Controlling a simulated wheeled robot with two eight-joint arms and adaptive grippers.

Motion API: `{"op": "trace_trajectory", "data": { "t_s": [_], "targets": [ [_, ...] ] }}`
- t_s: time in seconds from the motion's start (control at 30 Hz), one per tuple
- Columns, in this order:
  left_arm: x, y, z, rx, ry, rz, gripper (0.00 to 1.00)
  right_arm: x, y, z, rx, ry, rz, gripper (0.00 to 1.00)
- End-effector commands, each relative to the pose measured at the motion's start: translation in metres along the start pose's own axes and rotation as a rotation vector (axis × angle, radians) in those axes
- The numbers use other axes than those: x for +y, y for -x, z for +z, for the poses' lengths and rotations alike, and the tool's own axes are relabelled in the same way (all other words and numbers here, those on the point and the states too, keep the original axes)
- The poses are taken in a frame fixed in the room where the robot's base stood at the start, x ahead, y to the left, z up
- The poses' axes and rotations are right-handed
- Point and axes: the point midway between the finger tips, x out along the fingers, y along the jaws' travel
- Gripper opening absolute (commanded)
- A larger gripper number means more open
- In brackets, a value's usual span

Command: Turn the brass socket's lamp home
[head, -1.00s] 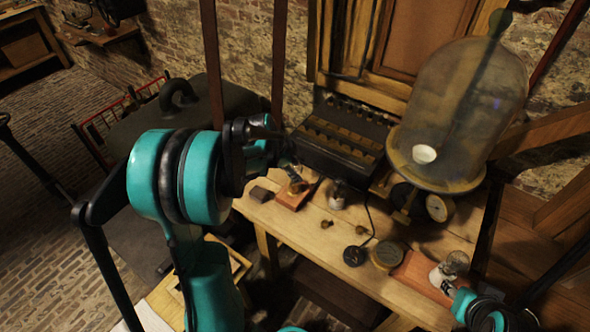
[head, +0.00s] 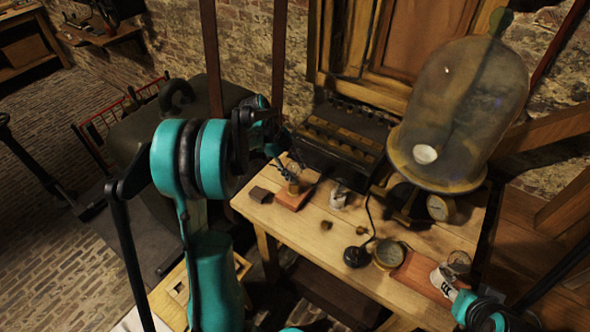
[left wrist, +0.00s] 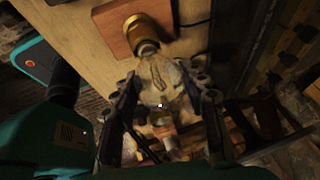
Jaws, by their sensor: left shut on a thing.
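The brass socket (head: 293,186) stands on a small reddish wooden block (head: 291,200) at the left end of the bench. In the left wrist view the brass socket (left wrist: 141,30) shows on its block (left wrist: 115,35), with the clear glass lamp (left wrist: 157,75) at its mouth. My left gripper (head: 289,168) is at the socket from above. In the left wrist view its fingers (left wrist: 160,100) are on both sides of the lamp and shut on it. How deep the lamp sits in the socket cannot be told. My right gripper (head: 487,312) is partly visible at the lower right; its fingers are unclear.
A dark block (head: 259,194) lies left of the socket. A glass piece (head: 339,195) stands to its right. A black disc (head: 355,256), a round brass gauge (head: 389,254) and a white socket (head: 443,281) lie farther right. A large bell jar (head: 460,110) stands at the back.

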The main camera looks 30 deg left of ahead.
Motion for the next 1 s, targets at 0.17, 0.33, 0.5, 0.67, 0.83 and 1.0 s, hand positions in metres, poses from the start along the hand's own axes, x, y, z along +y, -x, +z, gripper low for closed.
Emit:
{"op": "trace_trajectory", "data": {
  "t_s": [0.17, 0.33, 0.5, 0.67, 0.83, 1.0],
  "targets": [
    [0.0005, -0.0006, 0.0002, -0.001, 0.000, 0.001, 0.08, 0.0000, -0.0001, 0.0001, 0.000, 0.000, 0.000, 0.40],
    [-0.0005, -0.0011, 0.0008, 0.032, -0.144, 0.063, 0.08, 0.0000, -0.0004, 0.0003, 0.000, 0.000, 0.000, 0.40],
    [-0.0003, -0.0006, 0.0001, 0.084, -0.376, 0.160, 0.08, 0.0000, 0.0001, -0.0001, 0.000, 0.000, 0.000, 0.40],
    [0.0011, -0.0005, 0.0004, 0.097, -0.440, 0.187, 0.08, 0.0000, 0.0002, -0.0001, 0.000, 0.000, 0.000, 0.40],
    [0.0012, -0.0005, 0.0004, 0.097, -0.437, 0.185, 0.54, 0.0000, 0.0001, 0.0000, 0.000, 0.000, 0.000, 0.40],
    [0.0011, -0.0003, 0.0002, 0.097, -0.436, 0.184, 0.67, 0.0000, 0.0002, -0.0001, 0.000, 0.000, 0.000, 0.40]
  ]
}}
